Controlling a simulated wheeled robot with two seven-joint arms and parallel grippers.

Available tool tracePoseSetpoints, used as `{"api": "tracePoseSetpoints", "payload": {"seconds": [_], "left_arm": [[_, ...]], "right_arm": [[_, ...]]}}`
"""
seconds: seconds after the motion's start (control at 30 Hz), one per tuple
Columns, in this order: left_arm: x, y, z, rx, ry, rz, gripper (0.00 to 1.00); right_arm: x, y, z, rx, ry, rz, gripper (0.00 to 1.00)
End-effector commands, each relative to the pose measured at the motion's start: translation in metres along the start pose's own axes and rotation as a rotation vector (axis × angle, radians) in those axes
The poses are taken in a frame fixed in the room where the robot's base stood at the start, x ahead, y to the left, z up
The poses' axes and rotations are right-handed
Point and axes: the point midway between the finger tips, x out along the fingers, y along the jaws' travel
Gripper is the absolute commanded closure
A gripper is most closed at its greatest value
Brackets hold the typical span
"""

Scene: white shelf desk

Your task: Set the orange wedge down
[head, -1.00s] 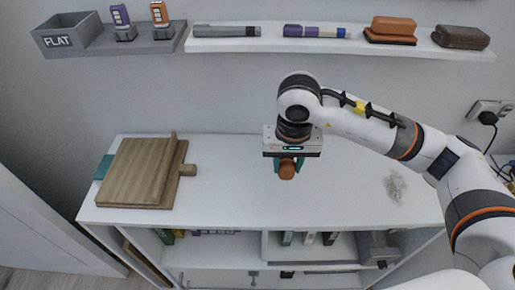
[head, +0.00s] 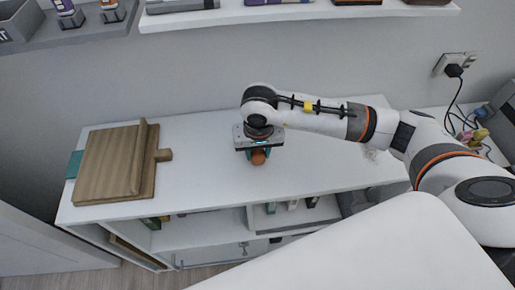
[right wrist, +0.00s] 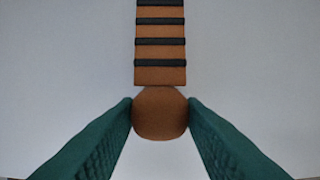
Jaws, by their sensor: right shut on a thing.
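The orange wedge (right wrist: 160,75) fills the upper middle of the right wrist view. It is a straight orange-brown bar with black cross stripes and a rounded knob at its near end. My right gripper (right wrist: 160,120) has its two teal fingers shut on that knob. In the head view, my right gripper (head: 258,155) points down over the middle of the white desk top (head: 210,180), with the knob showing orange between the fingers. The striped bar is hidden there. I cannot tell whether the wedge touches the desk. My left gripper is not in view.
A wooden board (head: 105,165) with an upright ridge and a side handle lies at the desk's left, over a teal item (head: 74,164). A small clear pile (head: 372,154) lies at the right. Shelves hang on the wall behind. The desk around the gripper is clear.

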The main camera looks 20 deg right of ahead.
Motion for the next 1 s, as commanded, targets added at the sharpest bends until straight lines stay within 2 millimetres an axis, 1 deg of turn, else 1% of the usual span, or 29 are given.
{"api": "tracePoseSetpoints", "payload": {"seconds": [0.17, 0.33, 0.37, 0.4, 0.47, 0.73, 0.87, 0.97, 1.0], "left_arm": [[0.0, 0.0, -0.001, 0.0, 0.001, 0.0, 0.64], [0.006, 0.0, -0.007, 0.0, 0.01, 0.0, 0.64], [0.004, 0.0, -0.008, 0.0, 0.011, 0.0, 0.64], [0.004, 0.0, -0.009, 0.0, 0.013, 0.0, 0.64], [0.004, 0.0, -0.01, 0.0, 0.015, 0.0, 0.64], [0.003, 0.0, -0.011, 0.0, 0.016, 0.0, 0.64], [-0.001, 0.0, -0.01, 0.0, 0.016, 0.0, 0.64], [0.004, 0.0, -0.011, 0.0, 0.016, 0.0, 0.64], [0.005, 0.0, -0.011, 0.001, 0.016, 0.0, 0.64]], "right_arm": [[-0.001, 0.001, 0.0, 0.0, -0.002, 0.002, 0.96], [0.004, 0.001, 0.0, 0.0, -0.003, 0.002, 0.96], [0.002, 0.001, 0.0, 0.0, -0.002, 0.002, 0.59], [0.002, 0.001, 0.0, 0.0, -0.002, 0.001, 0.53], [0.002, 0.001, 0.0, 0.0, -0.002, 0.001, 0.43], [0.001, 0.001, 0.0, 0.0, -0.001, 0.001, 0.42], [-0.004, 0.001, 0.001, 0.0, -0.001, 0.002, 0.42], [-0.018, 0.001, 0.001, -0.001, -0.006, 0.004, 0.42], [-0.026, 0.001, 0.001, -0.002, -0.007, 0.004, 0.42]]}}
